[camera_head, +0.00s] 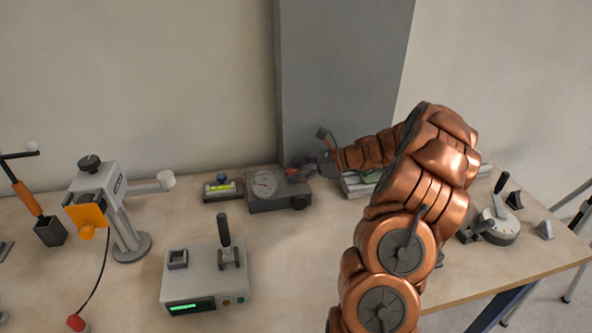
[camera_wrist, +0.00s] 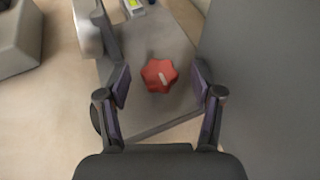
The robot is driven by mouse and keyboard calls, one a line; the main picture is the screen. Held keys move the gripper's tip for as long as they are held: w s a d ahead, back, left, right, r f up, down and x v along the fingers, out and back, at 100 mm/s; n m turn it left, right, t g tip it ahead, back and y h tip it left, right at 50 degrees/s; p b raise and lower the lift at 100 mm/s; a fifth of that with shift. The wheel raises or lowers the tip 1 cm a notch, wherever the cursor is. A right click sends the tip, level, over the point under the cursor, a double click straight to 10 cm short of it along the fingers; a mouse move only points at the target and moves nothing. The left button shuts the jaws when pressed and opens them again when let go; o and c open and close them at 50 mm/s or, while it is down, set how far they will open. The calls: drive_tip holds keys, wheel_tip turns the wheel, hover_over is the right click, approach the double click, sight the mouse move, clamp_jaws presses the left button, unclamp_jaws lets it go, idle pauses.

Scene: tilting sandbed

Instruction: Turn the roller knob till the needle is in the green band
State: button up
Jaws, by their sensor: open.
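The needle and any green band are too small to read. A red lobed knob (camera_wrist: 159,76) with a pale mark sits on the box's top in the wrist view. A dark round knob (camera_head: 299,202) is on the box's front side. My gripper (camera_wrist: 161,82) is open, with one finger on each side of the red knob, and no clear contact shows. In the head view my gripper (camera_head: 308,170) is over the box's right end.
A small level with a yellow-green vial (camera_head: 220,188) lies left of the gauge box. A lever box with a green display (camera_head: 190,305) stands in front. A grey column (camera_head: 335,80) rises close behind. A round lever device (camera_head: 495,225) is at right.

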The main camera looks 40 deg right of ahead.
drive_tip(key=shift+a, duration=0.15)
drive_tip(key=shift+c, duration=0.3)
drive_tip(key=c, duration=1.1)
drive_tip(key=shift+w+r+n+y+p, duration=0.1)
drive_tip(key=shift+n+y+p, duration=0.2)
drive_tip(key=shift+p, duration=0.5)
drive_tip(key=shift+g, duration=0.3)
drive_tip(key=o, duration=1.2)
drive_tip(key=shift+c, duration=0.2)
drive_tip(key=v, duration=1.2)
